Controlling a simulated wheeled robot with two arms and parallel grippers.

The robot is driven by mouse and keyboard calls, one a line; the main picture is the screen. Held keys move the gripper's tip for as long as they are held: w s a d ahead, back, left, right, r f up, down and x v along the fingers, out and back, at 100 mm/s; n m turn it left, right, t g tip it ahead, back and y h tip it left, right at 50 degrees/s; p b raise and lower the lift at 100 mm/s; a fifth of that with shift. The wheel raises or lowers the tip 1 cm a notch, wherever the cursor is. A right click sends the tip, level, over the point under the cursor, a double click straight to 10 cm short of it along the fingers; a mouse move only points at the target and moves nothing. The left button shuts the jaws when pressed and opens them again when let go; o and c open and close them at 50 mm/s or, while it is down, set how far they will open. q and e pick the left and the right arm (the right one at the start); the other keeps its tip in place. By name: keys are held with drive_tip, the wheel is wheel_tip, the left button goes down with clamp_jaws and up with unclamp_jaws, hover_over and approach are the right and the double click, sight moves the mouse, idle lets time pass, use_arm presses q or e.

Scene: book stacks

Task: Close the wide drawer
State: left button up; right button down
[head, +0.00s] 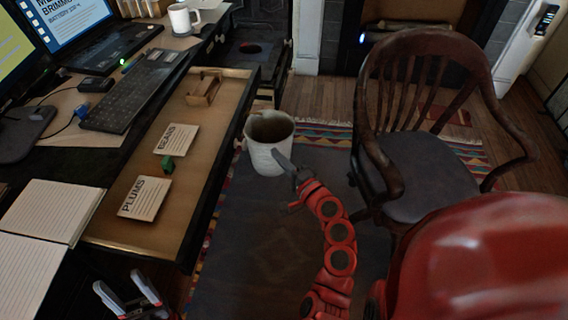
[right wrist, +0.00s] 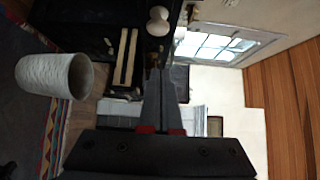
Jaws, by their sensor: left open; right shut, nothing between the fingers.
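The wide drawer (head: 215,130) is pulled out from the desk, its dark front facing right over the rug. It holds two cards, a small green block and a wooden holder. A pale round knob (head: 240,143) is on its front; a knob (right wrist: 158,20) also shows at the top of the right wrist view. My right gripper (head: 277,153) is shut and empty, to the right of the drawer front, overlapping the white bin in the picture. Its fingers (right wrist: 158,78) point toward the dark furniture and touch nothing I can make out. My left gripper (head: 117,280) is open and empty near the desk's front corner.
A white bin (head: 269,158) stands close to the drawer front; it also shows in the right wrist view (right wrist: 55,76). A wooden chair (head: 420,160) stands to the right. A keyboard (head: 130,92), mug (head: 184,18) and open notebook (head: 50,210) lie on the desk.

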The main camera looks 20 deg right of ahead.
sight(168, 138)
drive_tip(key=w+a, duration=0.4)
drive_tip(key=w, duration=0.2)
drive_tip(key=shift+w+p, duration=0.3)
drive_tip(key=shift+w, duration=0.05)
drive_tip(key=shift+a, duration=0.15)
drive_tip(key=shift+w+a, duration=0.35)
drive_tip(key=shift+a, duration=0.2)
drive_tip(key=w+a, duration=0.2)
drive_tip(key=a, duration=0.1)
drive_tip(key=w+a, duration=0.2)
drive_tip(key=a, duration=0.1)
drive_tip(key=w+a, duration=0.2)
drive_tip(key=a, duration=0.2)
drive_tip(key=shift+w+b, duration=0.3)
drive_tip(key=shift+b, duration=0.05)
drive_tip(key=w+a+b, duration=0.1)
drive_tip(key=w+a, duration=0.1)
drive_tip(key=a, duration=0.1)
drive_tip(key=w+a+b, duration=0.1)
drive_tip(key=w+a, duration=0.1)
drive_tip(key=a, duration=0.1)
drive_tip(key=w+a+b, duration=0.1)
drive_tip(key=w+a, duration=0.2)
drive_tip(key=a, duration=0.1)
drive_tip(key=shift+a+f, duration=0.1)
drive_tip(key=shift+f, duration=0.05)
drive_tip(key=shift+w+a, duration=0.45)
drive_tip(key=shift+a, duration=0.15)
drive_tip(key=shift+r, duration=0.2)
